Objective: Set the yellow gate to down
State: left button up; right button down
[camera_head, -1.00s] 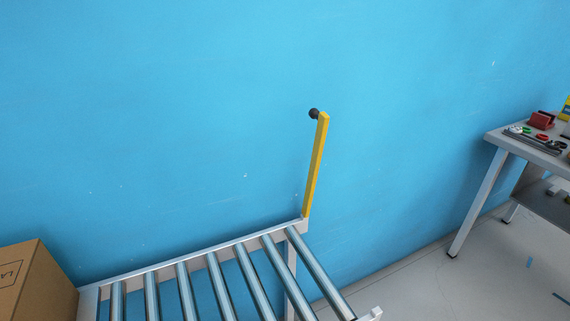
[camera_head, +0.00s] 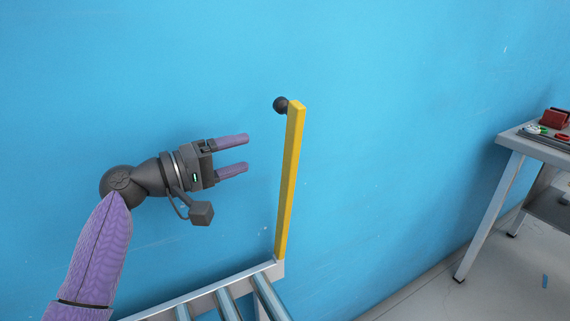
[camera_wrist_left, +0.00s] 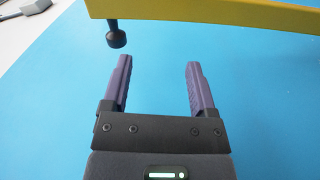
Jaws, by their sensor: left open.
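The yellow gate (camera_head: 290,180) is a long bar standing nearly upright at the end of the roller conveyor. A dark round knob (camera_head: 281,104) sticks out to the left near its top. My left gripper (camera_head: 248,153) is open and empty, to the left of the bar and a little below the knob. In the left wrist view the gate (camera_wrist_left: 215,14) crosses the top of the picture, beyond the open fingers (camera_wrist_left: 158,66). The knob (camera_wrist_left: 116,39) hangs from it just past the left finger, apart from it. My right gripper is not in view.
The conveyor (camera_head: 205,293) with steel rollers lies at the bottom, the gate at its far corner. A blue wall (camera_head: 400,100) stands behind. A table (camera_head: 520,140) with a red item (camera_head: 554,118) is at the right. The space around the bar looks clear.

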pick_arm(q)
jog(key=h, duration=0.1)
send_near(275, 109)
jog(key=x, duration=0.2)
jog(key=b+x, duration=0.2)
jog(key=x, duration=0.6)
jog(key=shift+w+d, duration=0.2)
jog(key=shift+w+d+r, duration=0.15)
jog(key=shift+w+d, duration=0.1)
jog(key=shift+d, duration=0.15)
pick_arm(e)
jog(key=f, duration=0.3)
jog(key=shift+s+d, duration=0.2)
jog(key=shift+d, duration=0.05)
pick_arm(q)
jog(key=shift+c, duration=0.7)
jog(key=c, duration=0.5)
grip_shut()
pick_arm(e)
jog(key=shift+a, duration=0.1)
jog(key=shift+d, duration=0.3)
